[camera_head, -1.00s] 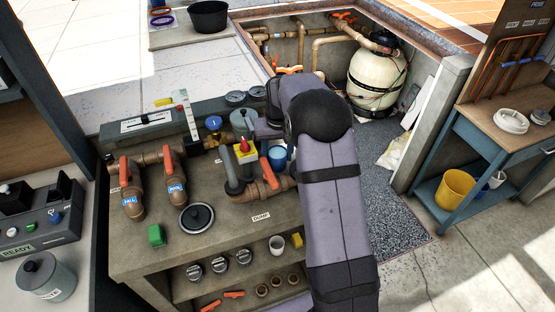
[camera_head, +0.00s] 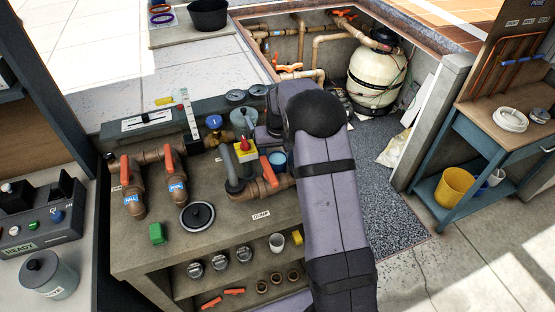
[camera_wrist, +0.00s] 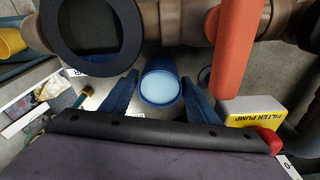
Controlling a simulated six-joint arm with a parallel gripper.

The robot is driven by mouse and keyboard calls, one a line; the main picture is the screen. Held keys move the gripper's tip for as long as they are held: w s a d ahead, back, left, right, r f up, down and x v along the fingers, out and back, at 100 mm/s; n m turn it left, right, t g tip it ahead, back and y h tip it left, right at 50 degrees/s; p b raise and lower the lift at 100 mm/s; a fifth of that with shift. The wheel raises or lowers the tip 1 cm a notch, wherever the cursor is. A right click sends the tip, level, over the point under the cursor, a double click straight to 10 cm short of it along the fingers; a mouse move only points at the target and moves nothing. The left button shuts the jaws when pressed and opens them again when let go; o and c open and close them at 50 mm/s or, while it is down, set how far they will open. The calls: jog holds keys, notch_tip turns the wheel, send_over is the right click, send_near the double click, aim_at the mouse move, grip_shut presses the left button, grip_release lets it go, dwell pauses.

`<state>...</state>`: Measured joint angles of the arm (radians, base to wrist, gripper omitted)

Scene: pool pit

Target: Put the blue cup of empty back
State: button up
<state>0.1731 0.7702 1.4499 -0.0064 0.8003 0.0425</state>
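The blue cup (camera_head: 278,158) stands on the workbench beside the brown pipework, partly covered by my arm in the head view. In the wrist view the cup (camera_wrist: 160,86) is seen from above, with a pale blue surface inside its rim. My gripper (camera_wrist: 160,78) has one blue finger on each side of the cup, with narrow gaps visible. The fingers look open around it, not clearly touching. In the head view my arm hides the fingers.
Orange-handled valves (camera_head: 267,171) and pipes crowd the cup. A yellow filter pump box (camera_wrist: 253,110) with a red knob is close on the right in the wrist view. A yellow bucket (camera_head: 455,186) is at the right.

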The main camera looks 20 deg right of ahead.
notch_tip(320, 180, up, 12)
jog(key=s+b, duration=0.1)
jog(key=b, duration=0.1)
jog(key=shift+s+a+r+b, duration=0.15)
jog(key=shift+s+a+b, duration=0.05)
jog(key=shift+b, duration=0.15)
jog(key=shift+s, duration=0.1)
dwell(0.5)
jog(key=s+d+f+m+y+p, duration=0.2)
jog(key=s+f+p, duration=0.1)
jog(key=s, duration=1.2)
jog(key=s+a+f+n+g+h+b, duration=0.1)
jog(key=s+a+f+n+b, duration=0.2)
jog(key=s+a+f, duration=0.3)
jog(key=s+a+n, duration=0.1)
jog(key=s+a, duration=0.3)
jog(key=s, duration=0.3)
jog(key=shift+a+h, duration=0.4)
jog(key=shift+s, duration=0.1)
